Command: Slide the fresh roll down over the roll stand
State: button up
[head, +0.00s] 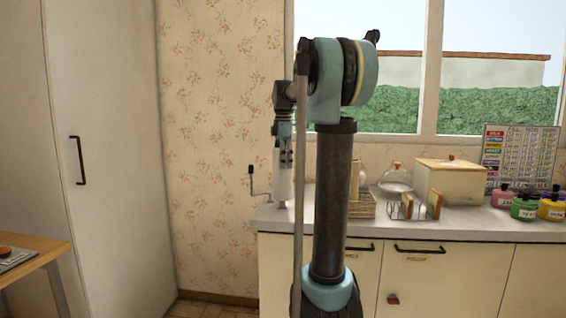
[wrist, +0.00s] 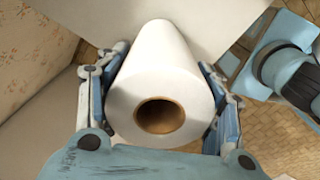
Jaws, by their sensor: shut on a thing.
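The fresh roll is white with a brown cardboard core and shows in the wrist view (wrist: 162,60) between the two fingers of my gripper (wrist: 163,78). My gripper is shut on its sides. In the head view my gripper (head: 284,150) points down, with the roll (head: 283,184) hanging upright below it at the counter's left end. The roll's near open end faces the wrist camera, and no rod shows inside the core. I cannot make out the roll stand; the roll or my arm may hide it. Whether the roll touches the counter is unclear.
The counter (head: 470,220) holds a wire rack (head: 408,209), a cream bread box (head: 450,182), a glass dome (head: 396,178) and several coloured jars (head: 525,207). A dark-handled crank (head: 253,185) juts out left of the roll. A wooden table (head: 30,250) stands at left.

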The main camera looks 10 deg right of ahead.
jog(key=shift+f, duration=1.65)
jog(key=o, duration=1.5)
jog(key=shift+o, duration=0.2)
notch_tip(320, 180, up, 12)
jog(key=shift+f, duration=0.1)
